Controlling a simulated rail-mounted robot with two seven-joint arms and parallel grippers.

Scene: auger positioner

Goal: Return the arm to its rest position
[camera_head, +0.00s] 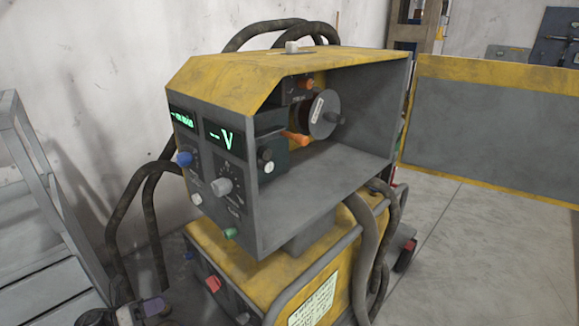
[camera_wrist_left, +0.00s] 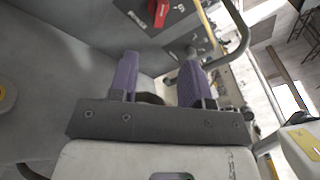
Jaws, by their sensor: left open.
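My left gripper (camera_head: 152,307) shows only in part at the bottom left edge of the head view, low beside the yellow machine. In the left wrist view, its two purple fingers (camera_wrist_left: 160,82) stand apart with nothing held between them. The welding machine has an upper wire feeder (camera_head: 218,77) with its side open, showing a dark spool and an orange lever inside. My right gripper is in neither view.
The yellow lower unit (camera_head: 258,277) has a red knob (camera_head: 213,284) and bent tube handles. A red part (camera_wrist_left: 158,12) shows ahead in the wrist view. Grey metal steps (camera_head: 45,240) stand at left. An open yellow-edged door panel (camera_head: 490,130) extends right. Dark cables (camera_head: 150,200) loop behind.

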